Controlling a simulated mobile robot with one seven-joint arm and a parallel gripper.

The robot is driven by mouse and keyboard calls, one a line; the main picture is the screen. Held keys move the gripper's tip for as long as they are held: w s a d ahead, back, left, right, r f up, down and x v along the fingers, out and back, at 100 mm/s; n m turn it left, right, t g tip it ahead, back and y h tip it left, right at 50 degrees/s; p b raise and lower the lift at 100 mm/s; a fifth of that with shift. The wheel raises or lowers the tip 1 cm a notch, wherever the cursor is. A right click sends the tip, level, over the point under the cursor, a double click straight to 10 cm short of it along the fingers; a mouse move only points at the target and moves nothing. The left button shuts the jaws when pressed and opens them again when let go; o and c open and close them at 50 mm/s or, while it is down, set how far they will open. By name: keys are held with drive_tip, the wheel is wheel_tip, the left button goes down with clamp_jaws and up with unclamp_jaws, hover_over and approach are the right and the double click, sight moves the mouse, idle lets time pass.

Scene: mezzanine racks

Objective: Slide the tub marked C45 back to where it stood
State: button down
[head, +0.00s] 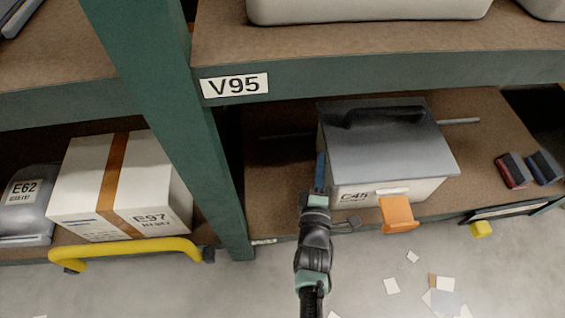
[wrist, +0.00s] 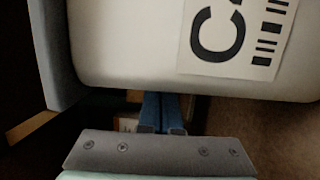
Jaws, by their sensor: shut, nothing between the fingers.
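The tub marked C45 (head: 370,198) has a white body, a grey lid with a dark handle, and an orange latch (head: 398,213) at its front. It stands near the front edge of the lower shelf (head: 278,180), under the V95 label. My gripper (head: 320,168) is at the tub's left front corner, with its blue fingers pointing inward along the left side. In the wrist view the shut fingers (wrist: 162,108) hold nothing. The white tub wall with part of its C45 label (wrist: 235,38) is close by there; I cannot tell whether they touch.
A green post (head: 185,130) stands left of the tub, beside the E97 box (head: 125,190) and a yellow rail (head: 125,247). A thin grey rod (head: 458,121) shows right of the tub. Dark red (head: 513,170) and blue (head: 545,167) items lie farther right.

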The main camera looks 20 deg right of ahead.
sight(376, 157)
drive_tip(key=s+d, duration=0.1)
drive_tip(key=d, duration=0.2)
drive_tip(key=d+p, duration=0.1)
drive_tip(key=d, duration=0.1)
drive_tip(key=s+d+p, duration=0.1)
drive_tip(key=d, duration=0.2)
drive_tip(key=shift+s+d+r, duration=0.1)
drive_tip(key=shift+s+d, duration=0.25)
